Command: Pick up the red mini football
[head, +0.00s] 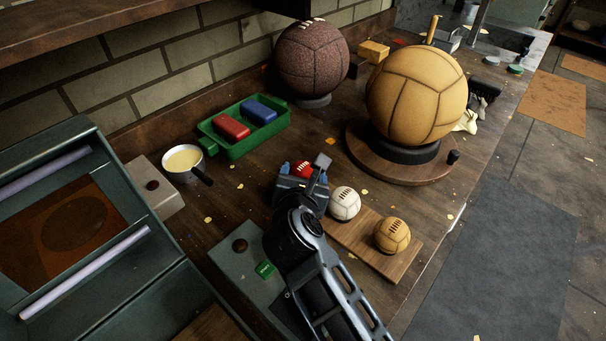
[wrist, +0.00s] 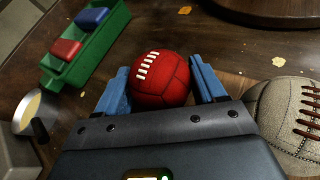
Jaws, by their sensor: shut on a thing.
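The red mini football (wrist: 160,82) has white lacing and sits between the two blue fingers of my gripper (wrist: 162,86) in the wrist view. The fingers are shut on it from both sides. In the head view the red mini football (head: 303,169) shows only in part, behind my gripper (head: 302,172) and wrist. A wooden board lies under or close to it; I cannot tell whether the ball touches the board.
A white mini ball (head: 344,204) and a tan mini ball (head: 392,235) rest on the wooden board (head: 350,243). A green tray (head: 243,146), a cup (head: 183,161), a large brown ball (head: 311,62) and a large tan ball (head: 416,95) stand around on the bench.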

